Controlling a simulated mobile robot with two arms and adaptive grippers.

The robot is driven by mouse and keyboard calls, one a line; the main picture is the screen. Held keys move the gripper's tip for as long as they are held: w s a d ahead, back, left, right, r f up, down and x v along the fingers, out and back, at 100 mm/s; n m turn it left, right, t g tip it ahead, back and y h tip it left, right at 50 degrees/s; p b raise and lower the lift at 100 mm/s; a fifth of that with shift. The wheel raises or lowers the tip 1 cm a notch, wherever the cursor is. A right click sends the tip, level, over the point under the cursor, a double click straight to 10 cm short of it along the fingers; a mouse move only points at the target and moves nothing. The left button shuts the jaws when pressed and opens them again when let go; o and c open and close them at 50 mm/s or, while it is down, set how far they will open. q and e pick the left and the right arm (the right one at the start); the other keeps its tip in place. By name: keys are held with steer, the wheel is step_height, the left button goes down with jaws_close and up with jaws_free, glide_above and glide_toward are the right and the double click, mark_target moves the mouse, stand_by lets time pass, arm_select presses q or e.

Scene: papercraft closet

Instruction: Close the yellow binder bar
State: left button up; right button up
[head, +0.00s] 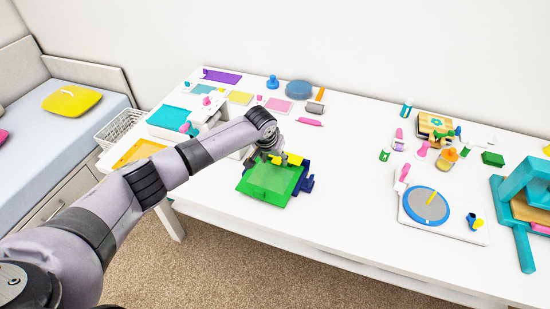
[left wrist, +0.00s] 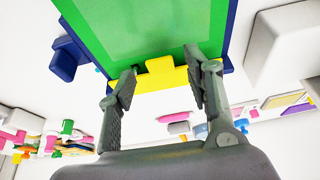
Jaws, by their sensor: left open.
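The yellow binder bar (head: 291,158) lies along the far edge of the green sheet (head: 268,182), which rests on a dark blue base (head: 305,183). In the left wrist view the yellow bar (left wrist: 160,79) has a raised tab and runs along the edge of the green sheet (left wrist: 150,35). My left gripper (head: 267,157) is above the bar. Its fingers (left wrist: 163,76) are spread apart, one on each side of the tab, with nothing held between them. Whether they touch the bar is unclear. My forearm hides part of the table to the left. My right gripper is out of view.
The binder stands near the white table's (head: 360,220) front edge. A white machine (head: 208,112) is behind my left arm. A pink marker (head: 309,122) lies beyond the binder. A blue disc on a board (head: 423,205) and a teal frame (head: 525,255) are at right.

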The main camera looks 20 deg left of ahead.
arm_select(q)
steer(key=shift+w+f, duration=0.25)
steer(key=shift+f, duration=0.35)
steer(key=shift+c, duration=0.2)
